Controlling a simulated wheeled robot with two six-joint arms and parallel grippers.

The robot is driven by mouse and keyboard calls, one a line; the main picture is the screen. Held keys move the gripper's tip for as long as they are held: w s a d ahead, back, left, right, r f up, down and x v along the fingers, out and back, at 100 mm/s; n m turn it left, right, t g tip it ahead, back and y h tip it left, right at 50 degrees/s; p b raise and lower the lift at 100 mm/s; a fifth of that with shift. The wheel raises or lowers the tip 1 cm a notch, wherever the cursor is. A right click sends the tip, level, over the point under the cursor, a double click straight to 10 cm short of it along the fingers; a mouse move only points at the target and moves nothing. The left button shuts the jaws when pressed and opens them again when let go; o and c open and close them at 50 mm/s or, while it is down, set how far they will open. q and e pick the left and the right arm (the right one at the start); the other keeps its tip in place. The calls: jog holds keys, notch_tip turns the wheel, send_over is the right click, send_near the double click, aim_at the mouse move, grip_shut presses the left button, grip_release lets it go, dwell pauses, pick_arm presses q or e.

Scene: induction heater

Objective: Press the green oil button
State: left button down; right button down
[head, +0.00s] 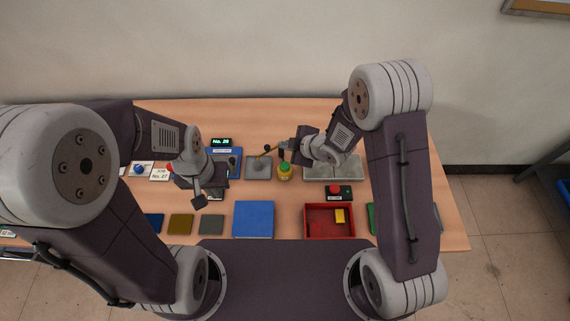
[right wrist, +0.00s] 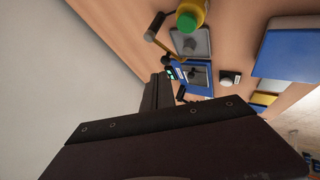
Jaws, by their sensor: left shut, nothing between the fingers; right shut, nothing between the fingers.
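The yellow oil bottle (head: 284,174) stands on the table near the middle, with its green button (head: 284,166) on top. The bottle also shows at the top of the right wrist view (right wrist: 204,8), with its green top (right wrist: 187,21) toward the camera. My right gripper (head: 282,146) is shut and empty, pointing left just behind the bottle and apart from it. Its dark fingers (right wrist: 160,90) show in the right wrist view. My left gripper (head: 199,201) is shut and empty over the left part of the table, pointing down.
A grey plate with a thin lever (head: 259,167) stands left of the bottle. A blue device with a green display (head: 221,142) is further left. A red tray (head: 315,234) with a yellow block, a red-button box (head: 345,197) and a blue mat (head: 253,219) lie nearer.

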jog(key=b, duration=0.7)
send_over(287, 167)
notch_tip(287, 167, down, 8)
jog(key=shift+w+f, duration=0.1)
jog(key=shift+f, duration=0.3)
jog(key=shift+f+b, duration=0.1)
jog(key=shift+b, duration=0.2)
dwell(1.0)
jog(key=shift+f+b, duration=0.3)
jog(key=shift+f+b, duration=0.5)
dwell(0.6)
jog(key=shift+r, duration=0.1)
jog(key=shift+r+p, duration=0.75)
jog(key=shift+r, duration=0.1)
